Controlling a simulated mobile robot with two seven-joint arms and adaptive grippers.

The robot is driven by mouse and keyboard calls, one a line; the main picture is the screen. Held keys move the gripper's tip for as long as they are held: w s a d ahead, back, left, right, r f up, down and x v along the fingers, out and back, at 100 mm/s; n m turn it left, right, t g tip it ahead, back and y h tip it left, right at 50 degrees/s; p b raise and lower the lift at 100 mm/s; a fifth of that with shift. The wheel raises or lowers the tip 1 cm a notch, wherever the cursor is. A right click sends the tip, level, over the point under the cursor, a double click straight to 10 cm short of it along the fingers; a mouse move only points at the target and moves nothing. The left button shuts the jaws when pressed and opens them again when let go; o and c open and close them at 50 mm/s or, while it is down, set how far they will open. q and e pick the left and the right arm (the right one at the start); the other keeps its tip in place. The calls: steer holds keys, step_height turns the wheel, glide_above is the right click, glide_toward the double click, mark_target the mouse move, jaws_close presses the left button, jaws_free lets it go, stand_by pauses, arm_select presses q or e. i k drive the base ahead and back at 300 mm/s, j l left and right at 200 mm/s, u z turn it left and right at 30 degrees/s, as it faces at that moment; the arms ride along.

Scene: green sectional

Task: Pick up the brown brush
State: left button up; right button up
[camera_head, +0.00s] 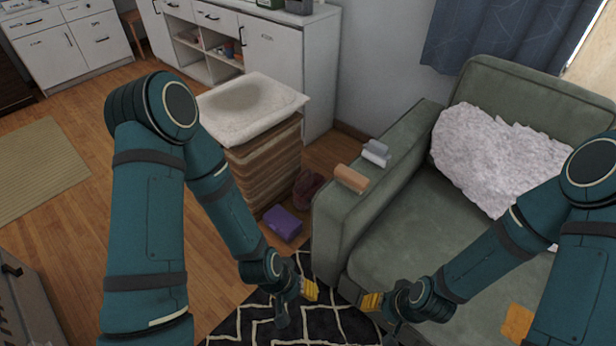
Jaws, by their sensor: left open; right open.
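A small brown block-like thing (351,178), which looks like the brown brush, lies on the left armrest of the green sofa (345,215). Its bristles cannot be made out. My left gripper (297,304) is open and empty, low in the picture over the patterned rug, below and left of the brush. My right gripper (381,317) is open and empty, in front of the sofa seat and below the brush. Both grippers are well apart from the brush.
Grey and white small items (376,152) lie behind the brush on the armrest. A fluffy white cushion (500,160) and an orange item (517,322) are on the sofa. A wicker hamper (265,165) and purple box (283,223) stand left of it. The dark rug (250,325) lies in front.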

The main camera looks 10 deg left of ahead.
mark_target(355, 182)
steer(key=z, duration=1.2)
steer(key=u, duration=1.25)
steer(key=i+j+z, duration=0.25)
steer(key=z, duration=0.25)
steer(key=i+j+z, duration=0.3)
steer(key=z, duration=0.2)
steer(key=i+j+z, duration=0.2)
steer(key=j+z, duration=0.25)
